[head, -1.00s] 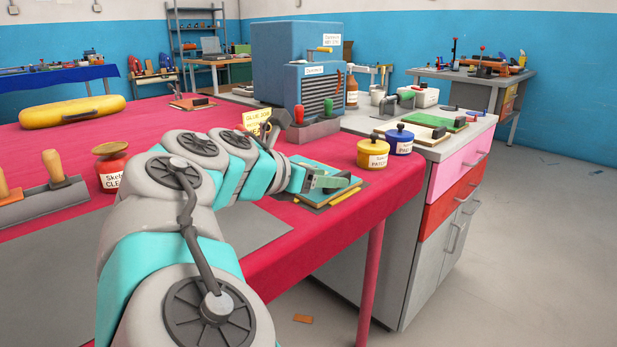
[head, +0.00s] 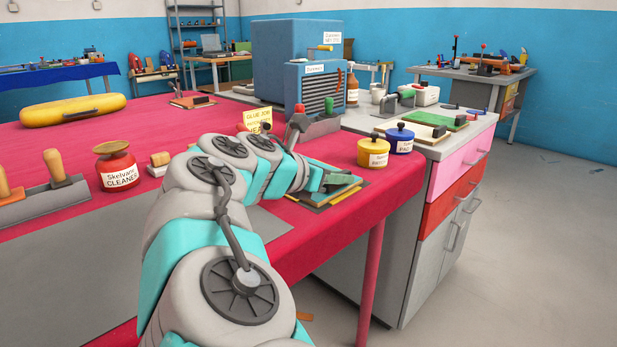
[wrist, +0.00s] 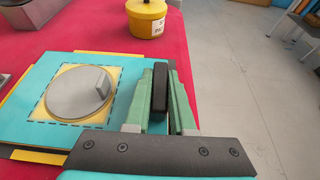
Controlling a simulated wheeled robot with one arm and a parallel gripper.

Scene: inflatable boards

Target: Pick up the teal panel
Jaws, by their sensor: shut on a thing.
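The teal panel (wrist: 28,115) fills the left of the wrist view. It carries a dashed square, a yellow patch and a grey round disc (wrist: 80,92) with a small tab. A black handle block (wrist: 159,88) stands at its right side. My gripper (wrist: 160,95) has its green fingers on either side of this block and is shut on it. In the head view my gripper (head: 337,180) is over the panel at the table's right end, and my arm partly hides it. The panel appears to lie level on a dark mat with yellow strips; any gap beneath cannot be told.
A yellow pot (head: 372,152) and a blue pot (head: 399,139) stand behind the panel. A blue machine (head: 296,75) is farther back. A red cleaner jar (head: 118,170) stands left of my arm. The red table's (head: 395,200) edge is close on the right.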

